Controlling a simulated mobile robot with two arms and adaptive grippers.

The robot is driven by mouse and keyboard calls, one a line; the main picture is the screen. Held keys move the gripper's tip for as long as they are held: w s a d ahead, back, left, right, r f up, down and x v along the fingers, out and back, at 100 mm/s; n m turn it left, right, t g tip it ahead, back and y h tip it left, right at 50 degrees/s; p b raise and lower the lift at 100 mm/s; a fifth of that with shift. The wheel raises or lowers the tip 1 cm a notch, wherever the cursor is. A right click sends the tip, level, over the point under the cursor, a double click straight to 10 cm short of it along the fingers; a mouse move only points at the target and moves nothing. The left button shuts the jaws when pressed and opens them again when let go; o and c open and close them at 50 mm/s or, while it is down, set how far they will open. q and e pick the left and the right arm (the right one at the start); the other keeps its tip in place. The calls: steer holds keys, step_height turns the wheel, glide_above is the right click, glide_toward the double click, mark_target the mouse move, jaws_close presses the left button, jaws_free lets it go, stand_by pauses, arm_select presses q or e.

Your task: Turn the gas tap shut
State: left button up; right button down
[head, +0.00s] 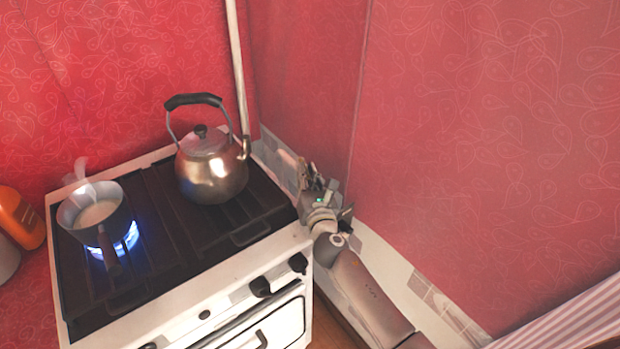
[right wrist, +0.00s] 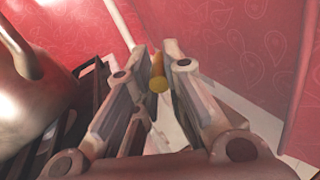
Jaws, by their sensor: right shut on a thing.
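The gas tap shows in the right wrist view as a small yellow, brass-like piece (right wrist: 158,80) between my fingers. My right gripper (right wrist: 157,52) is shut on it, with one finger on each side. In the head view my right gripper (head: 308,172) reaches behind the right side of the stove, close to the wall, and hides the tap. How far the tap is turned cannot be told. My left gripper is out of view.
A white stove (head: 190,290) stands left of my right arm. It carries a metal kettle (head: 212,172) and a steaming saucepan (head: 97,214) over a lit blue flame (head: 128,240). A pale pipe (head: 237,60) climbs the red wall (head: 480,130).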

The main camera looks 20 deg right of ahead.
steer(key=shift+r, duration=0.25)
steer(key=c, duration=1.4)
jaws_free()
steer(key=shift+c, duration=0.2)
steer(key=shift+f, duration=0.1)
steer(key=shift+s+f, duration=0.1)
steer(key=shift+s, duration=0.4)
steer(key=s, duration=1.1)
steer(key=shift+a, duration=0.35)
